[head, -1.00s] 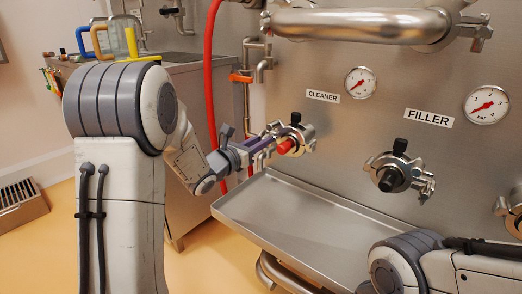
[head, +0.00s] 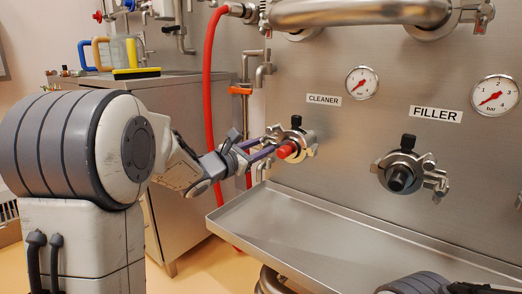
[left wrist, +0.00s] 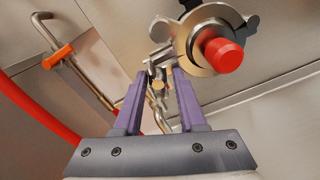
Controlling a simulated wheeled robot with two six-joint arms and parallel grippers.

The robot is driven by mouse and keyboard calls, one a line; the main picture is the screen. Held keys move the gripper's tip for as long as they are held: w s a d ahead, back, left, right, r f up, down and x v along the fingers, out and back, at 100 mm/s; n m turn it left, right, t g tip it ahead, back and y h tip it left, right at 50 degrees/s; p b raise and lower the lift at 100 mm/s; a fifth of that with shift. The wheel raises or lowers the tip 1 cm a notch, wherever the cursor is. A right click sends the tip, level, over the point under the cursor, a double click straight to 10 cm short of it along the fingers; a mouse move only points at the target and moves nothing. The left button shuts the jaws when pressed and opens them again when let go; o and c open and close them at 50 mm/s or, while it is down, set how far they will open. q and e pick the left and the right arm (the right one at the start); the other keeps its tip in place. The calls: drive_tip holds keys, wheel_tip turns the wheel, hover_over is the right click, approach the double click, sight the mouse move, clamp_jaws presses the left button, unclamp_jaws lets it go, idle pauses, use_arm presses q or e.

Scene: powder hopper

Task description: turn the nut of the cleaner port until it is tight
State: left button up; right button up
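The cleaner port (head: 297,146) is a metal clamp ring on the steel wall, with a red plug (head: 285,152) in its middle and a black knob on top. The port also shows at the upper right of the left wrist view, with the red plug (left wrist: 222,55). Its small brass-coloured nut (left wrist: 158,86) shows on the clamp's bolt, left of the ring. My left gripper (head: 268,149) is at the port's left side. Its purple fingers (left wrist: 160,74) are apart, with the nut seen between them in the picture; I see no contact. My right gripper is out of view.
A steel tray (head: 330,243) juts out below the ports. The filler port (head: 400,172) is to the right, a red hose (head: 209,95) to the left. A pipe with an orange handle (left wrist: 58,56) is close by in the left wrist view.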

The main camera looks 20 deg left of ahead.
use_arm(q)
drive_tip(key=b+v, duration=0.2)
drive_tip(key=v, duration=0.6)
drive_tip(key=s+d+f+n+g+y+p, duration=0.2)
drive_tip(key=s+d+n+g+p, duration=0.3)
drive_tip(key=n, duration=0.6)
drive_tip(key=d+f+n+g+y+p, duration=0.1)
drive_tip(key=d+f+n+y+p, duration=0.2)
drive_tip(key=d+n, duration=0.6)
drive_tip(key=s+d+f+n+g+p, duration=0.25)
drive_tip(key=s+n+g+p, duration=0.2)
drive_tip(key=s+n, duration=0.6)
drive_tip(key=s+d+f+n+g+p, duration=0.1)
drive_tip(key=s+d+n+g+p, duration=0.35)
drive_tip(key=s, duration=1.05)
wheel_tip(320, 180, up, 38)
drive_tip(key=s+a+n+g+p, duration=0.1)
drive_tip(key=n+g+p, duration=0.1)
drive_tip(key=p, duration=3.4)
drive_tip(key=shift+s+a+f, duration=0.2)
drive_tip(key=shift+s+a, duration=0.1)
drive_tip(key=shift+a, duration=0.1)
